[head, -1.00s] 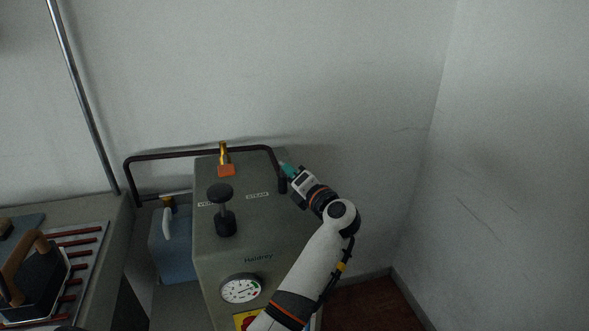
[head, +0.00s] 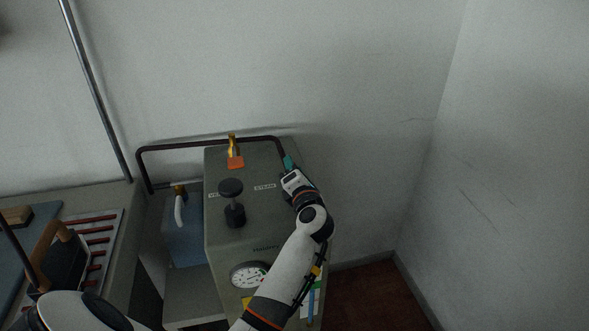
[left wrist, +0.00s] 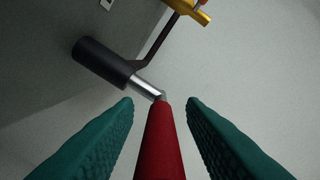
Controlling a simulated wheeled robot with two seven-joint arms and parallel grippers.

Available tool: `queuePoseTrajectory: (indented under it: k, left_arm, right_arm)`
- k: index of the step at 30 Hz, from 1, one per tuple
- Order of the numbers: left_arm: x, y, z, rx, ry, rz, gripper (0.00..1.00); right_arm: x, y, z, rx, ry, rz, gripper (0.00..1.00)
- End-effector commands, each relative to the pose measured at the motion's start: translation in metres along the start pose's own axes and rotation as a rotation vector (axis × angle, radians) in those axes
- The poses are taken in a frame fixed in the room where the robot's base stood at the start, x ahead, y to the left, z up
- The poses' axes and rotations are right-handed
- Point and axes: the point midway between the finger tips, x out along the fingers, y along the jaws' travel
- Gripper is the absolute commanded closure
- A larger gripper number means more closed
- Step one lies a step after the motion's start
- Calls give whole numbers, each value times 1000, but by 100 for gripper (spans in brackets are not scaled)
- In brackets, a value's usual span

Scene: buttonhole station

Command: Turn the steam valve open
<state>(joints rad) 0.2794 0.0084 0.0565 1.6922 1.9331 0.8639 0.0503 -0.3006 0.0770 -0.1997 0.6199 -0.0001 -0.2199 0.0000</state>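The boiler box (head: 225,215) is grey-green, with a label reading STEAM (head: 265,187) on its top. My left gripper (head: 288,161) is at the back right of that top, by the end of the dark rail. In the left wrist view its teal fingers (left wrist: 160,135) are open, on either side of a red lever (left wrist: 160,140). Gaps show between the lever and both fingers. The lever's far end is at a silver stem (left wrist: 147,87) with a black sleeve (left wrist: 100,62). The red lever is hidden in the head view. My right gripper is not in view.
A dark rail (head: 210,146) runs behind the boiler. A black knob (head: 231,188), a brass fitting with an orange tag (head: 235,162) and a gauge (head: 249,276) are on it. A blue tank (head: 185,240) stands left, beyond it an iron (head: 62,262). Walls close the back and right.

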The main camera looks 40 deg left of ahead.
Motion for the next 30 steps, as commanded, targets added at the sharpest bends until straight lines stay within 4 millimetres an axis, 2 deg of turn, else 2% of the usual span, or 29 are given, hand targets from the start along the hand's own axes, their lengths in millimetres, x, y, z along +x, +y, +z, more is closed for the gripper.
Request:
queuePoseTrajectory:
  k: [6,10,21,25,30]
  left_arm:
    - [-1,0,0,0,-1,0,63]
    - [-12,0,-1,1,0,2,63]
    - [-87,0,0,0,-2,3,63]
    - [-107,1,0,0,0,3,63]
    - [-119,0,0,0,-1,1,63]
  right_arm:
    - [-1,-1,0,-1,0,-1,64]
    - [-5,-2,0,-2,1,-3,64]
    - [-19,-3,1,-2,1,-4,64]
    - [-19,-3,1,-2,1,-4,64]
    - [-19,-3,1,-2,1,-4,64]
